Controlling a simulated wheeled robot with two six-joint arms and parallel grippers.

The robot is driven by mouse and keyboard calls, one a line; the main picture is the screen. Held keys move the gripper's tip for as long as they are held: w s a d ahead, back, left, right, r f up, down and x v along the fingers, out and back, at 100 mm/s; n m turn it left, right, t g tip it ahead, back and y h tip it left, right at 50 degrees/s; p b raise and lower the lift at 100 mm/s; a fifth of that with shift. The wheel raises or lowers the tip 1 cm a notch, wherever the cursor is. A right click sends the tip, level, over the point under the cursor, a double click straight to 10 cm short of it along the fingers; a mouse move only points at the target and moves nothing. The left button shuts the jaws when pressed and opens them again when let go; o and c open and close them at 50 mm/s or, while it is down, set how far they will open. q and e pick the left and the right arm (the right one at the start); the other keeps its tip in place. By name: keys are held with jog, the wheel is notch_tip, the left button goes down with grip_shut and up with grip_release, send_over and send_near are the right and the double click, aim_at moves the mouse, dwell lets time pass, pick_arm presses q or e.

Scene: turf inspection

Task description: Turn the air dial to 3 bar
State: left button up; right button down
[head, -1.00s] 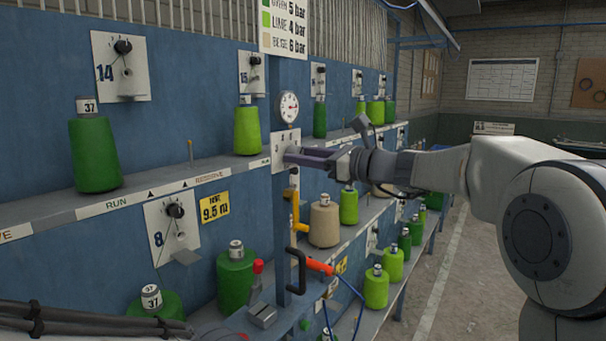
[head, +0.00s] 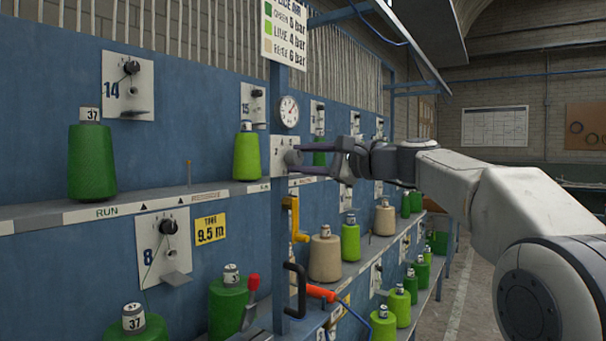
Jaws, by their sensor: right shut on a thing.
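The air dial is a grey knob (head: 292,158) on a pale plate (head: 279,144) on the blue post. My right gripper (head: 302,161) reaches in from the right and is shut on the knob, its fingers hiding part of it. A round white pressure gauge (head: 289,111) sits just above the plate. Its needle leans up and to the right, but the numbers are too small to read. A chart (head: 284,33) above lists green, lime and beige with bar values. My left gripper is out of view.
Green, lime and beige yarn cones (head: 325,257) stand on the shelves (head: 146,203) around the post. A yellow hook-shaped tool (head: 293,218), a black handle and an orange-handled tool (head: 320,293) are on the post below the knob. The aisle floor (head: 452,310) at right is clear.

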jog(key=n+b, duration=0.1)
jog(key=n, duration=0.1)
jog(key=n+b, duration=0.1)
jog(key=n, duration=0.1)
jog(key=shift+f+n+b, duration=0.2)
jog(key=shift+n+b, duration=0.1)
jog(key=shift+b, duration=0.1)
jog(key=shift+r+n+b, duration=0.1)
jog(key=shift+n+b, duration=0.9)
jog(key=shift+n, duration=1.3)
jog(key=shift+c, duration=2.2)
grip_release()
jog(key=shift+s, duration=0.1)
